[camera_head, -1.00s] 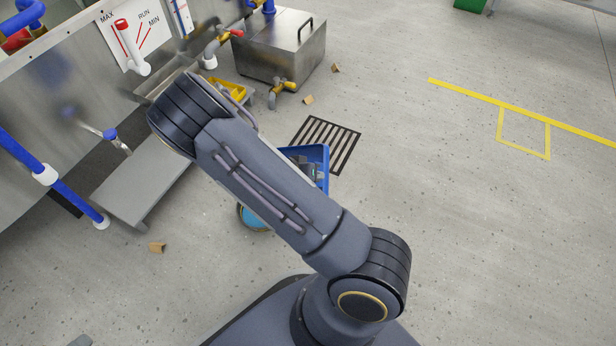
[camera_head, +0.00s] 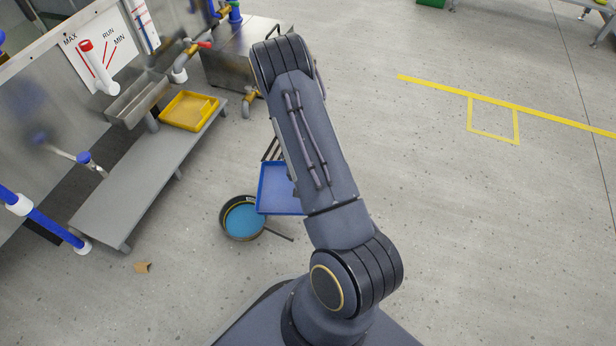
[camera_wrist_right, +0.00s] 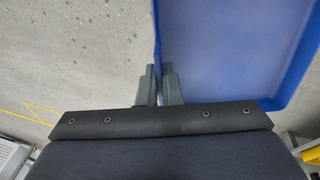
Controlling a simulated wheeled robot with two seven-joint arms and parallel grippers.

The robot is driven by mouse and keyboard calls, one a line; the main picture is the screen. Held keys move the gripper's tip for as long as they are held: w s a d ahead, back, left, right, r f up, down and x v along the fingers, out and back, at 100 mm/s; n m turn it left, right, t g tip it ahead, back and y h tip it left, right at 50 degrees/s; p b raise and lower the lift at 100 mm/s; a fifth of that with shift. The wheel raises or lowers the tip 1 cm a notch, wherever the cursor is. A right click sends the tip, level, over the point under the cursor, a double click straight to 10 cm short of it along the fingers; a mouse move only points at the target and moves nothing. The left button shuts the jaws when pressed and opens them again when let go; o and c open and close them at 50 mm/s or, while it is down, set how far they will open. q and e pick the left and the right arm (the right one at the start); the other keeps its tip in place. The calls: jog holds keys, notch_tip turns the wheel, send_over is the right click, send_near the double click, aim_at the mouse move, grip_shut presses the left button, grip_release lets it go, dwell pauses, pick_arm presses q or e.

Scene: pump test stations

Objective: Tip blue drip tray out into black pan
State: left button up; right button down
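The blue drip tray (camera_head: 279,190) is held up beside my arm in the head view, its right part hidden by the arm. It also fills the upper right of the right wrist view (camera_wrist_right: 235,50), and its visible inside looks bare. My right gripper (camera_wrist_right: 159,84) has its fingers on both sides of the tray's wall; the arm hides it in the head view. The black pan (camera_head: 262,231), round and dark-rimmed with blue liquid inside, stands on the floor. The tray's left edge overlaps the pan's right rim in the picture. My left gripper is out of view.
A grey low bench (camera_head: 130,195) with a yellow tray (camera_head: 188,110) stands left, below a metal trough (camera_head: 138,98). A metal tank (camera_head: 240,50) is behind. Floor to the right is clear.

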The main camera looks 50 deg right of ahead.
jog(key=shift+s+d+f+y+p, duration=0.1)
jog(key=shift+d+f+y+p, duration=0.25)
jog(key=shift+f, duration=0.2)
jog(key=f+y, duration=0.1)
jog(key=f, duration=0.1)
jog(key=d+f+y, duration=0.1)
jog(key=shift+f+p, duration=0.35)
jog(key=shift+f, duration=0.05)
jog(key=shift+d+f, duration=0.1)
jog(key=shift+f, duration=0.1)
